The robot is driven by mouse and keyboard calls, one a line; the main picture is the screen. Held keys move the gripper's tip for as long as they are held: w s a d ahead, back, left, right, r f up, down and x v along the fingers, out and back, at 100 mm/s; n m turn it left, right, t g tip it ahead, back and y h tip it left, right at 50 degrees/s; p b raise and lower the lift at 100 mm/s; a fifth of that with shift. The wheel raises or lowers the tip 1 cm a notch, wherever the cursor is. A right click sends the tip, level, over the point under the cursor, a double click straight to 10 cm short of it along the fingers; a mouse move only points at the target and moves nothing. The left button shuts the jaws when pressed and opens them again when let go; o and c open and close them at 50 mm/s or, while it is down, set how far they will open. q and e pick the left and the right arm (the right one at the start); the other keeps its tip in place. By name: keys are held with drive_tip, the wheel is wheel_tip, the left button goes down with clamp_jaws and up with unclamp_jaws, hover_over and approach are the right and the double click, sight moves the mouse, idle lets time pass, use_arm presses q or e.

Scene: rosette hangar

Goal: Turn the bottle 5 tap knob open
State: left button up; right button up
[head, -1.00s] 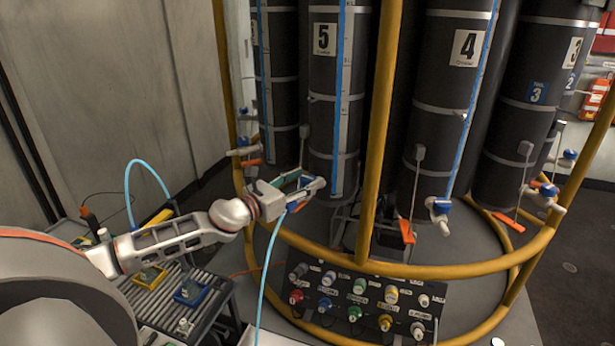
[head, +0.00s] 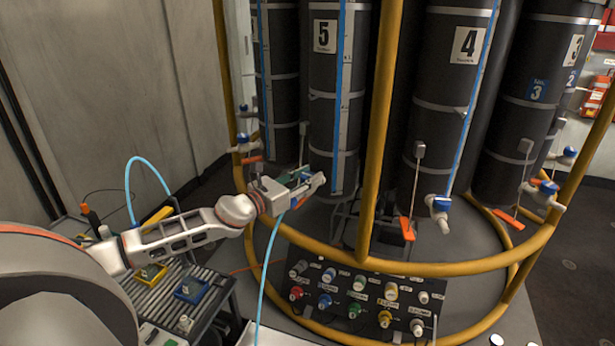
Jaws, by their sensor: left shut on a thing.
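Bottle 5 (head: 322,110) is a tall dark cylinder with a white "5" label and a blue level tube, standing behind the yellow frame. My left gripper (head: 307,181) reaches in from the left over the yellow ring, in front of the bottle's lower end. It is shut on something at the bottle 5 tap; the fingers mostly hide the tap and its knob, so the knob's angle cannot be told. A light blue hose hangs down from just below the gripper. My right gripper is not in view.
A yellow ring and upright post (head: 376,140) surround the bottles. Bottle 4 (head: 437,120), with its blue-knobbed tap (head: 440,204), stands to the right. A panel of coloured connectors (head: 350,296) is below. A ribbed bench (head: 205,281) with small trays is at the lower left.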

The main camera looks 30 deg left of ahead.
use_arm(q)
drive_tip(key=shift+r+n+y, duration=0.1)
drive_tip(key=shift+n+y, duration=0.2)
drive_tip(key=shift+y, duration=0.2)
drive_tip(key=n+y, duration=0.2)
drive_tip(key=y, duration=0.1)
drive_tip(key=n+y, duration=0.2)
drive_tip(key=y, duration=0.1)
drive_tip(key=shift+d+n+y, duration=0.2)
drive_tip(key=shift+n+y, duration=0.1)
drive_tip(key=shift+y, duration=0.1)
drive_tip(key=n+g+y, duration=0.2)
drive_tip(key=n+y, duration=0.1)
drive_tip(key=y, duration=0.2)
drive_tip(key=shift+n, duration=0.3)
drive_tip(key=n+g+y, duration=0.3)
drive_tip(key=y, duration=0.1)
drive_tip(key=shift+w+g, duration=0.1)
drive_tip(key=shift+g, duration=0.2)
drive_tip(key=shift+a+n+g+y+b, duration=0.1)
drive_tip(key=shift+n+g+y+b, duration=0.4)
drive_tip(key=shift+n+g+y, duration=1.5)
drive_tip(key=shift+h, duration=0.3)
drive_tip(key=o, duration=1.2)
drive_tip(key=shift+c, duration=0.2)
